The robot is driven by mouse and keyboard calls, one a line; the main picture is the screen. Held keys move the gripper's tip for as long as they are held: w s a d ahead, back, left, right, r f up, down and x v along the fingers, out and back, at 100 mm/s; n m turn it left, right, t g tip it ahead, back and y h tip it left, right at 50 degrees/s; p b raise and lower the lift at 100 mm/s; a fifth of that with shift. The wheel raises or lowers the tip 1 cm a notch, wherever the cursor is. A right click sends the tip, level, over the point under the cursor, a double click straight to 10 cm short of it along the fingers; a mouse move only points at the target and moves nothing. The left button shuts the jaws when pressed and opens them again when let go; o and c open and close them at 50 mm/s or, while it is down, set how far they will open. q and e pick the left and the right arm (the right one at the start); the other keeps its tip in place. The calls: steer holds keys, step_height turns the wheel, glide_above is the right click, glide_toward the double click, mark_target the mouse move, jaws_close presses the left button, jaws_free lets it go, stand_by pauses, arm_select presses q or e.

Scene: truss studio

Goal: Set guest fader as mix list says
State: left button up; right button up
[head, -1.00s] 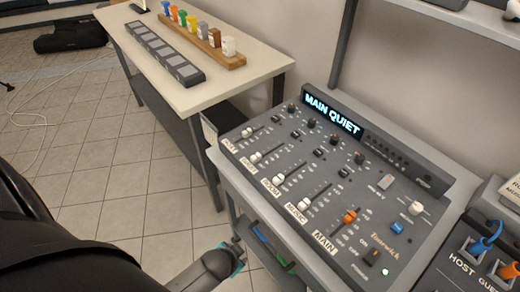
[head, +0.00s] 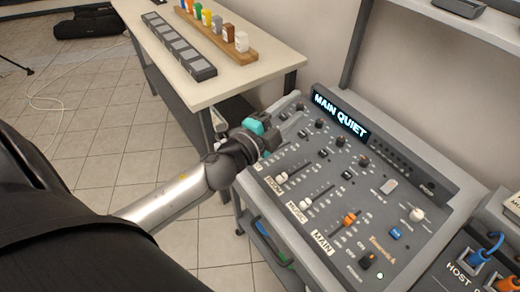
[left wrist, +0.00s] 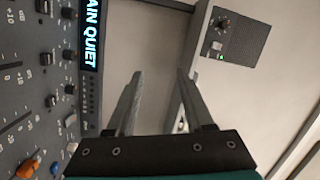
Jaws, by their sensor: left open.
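The grey mixer (head: 325,185) stands on a stand at the right, and its display (head: 339,115) reads "MAIN QUIET". No readable mix list is in view. My right gripper is not in view.
A side table (head: 165,22) at the back left holds a row of grey pads (head: 178,48) and a wooden rack (head: 220,45) of coloured pieces. A socket box with blue plugs (head: 482,252) stands at the lower right.

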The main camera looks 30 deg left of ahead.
arm_select(q)
steer(key=s+d+r+m+g+h, duration=0.1)
steer(key=s+d+m+g+h, duration=0.2)
steer(key=m, duration=0.6)
steer(key=s+d+m+g+h, duration=0.1)
steer(key=d+m+g+h, duration=0.4)
steer(key=m, duration=0.5)
steer(key=s+a+f+m+g+y, duration=0.1)
steer(key=a+f+m+g+y, duration=0.15)
steer(key=a+y, duration=0.45)
steer(key=s+a+f+m+g+y, duration=0.1)
steer(key=a+f+m+g+y, duration=0.2)
steer(key=a, duration=0.8)
steer(key=shift+n+g, duration=0.25)
steer(key=x, duration=1.5)
steer(key=shift+d+b, duration=0.15)
steer(key=shift+b, duration=0.15)
steer(key=shift+c, duration=0.2)
jaws_close()
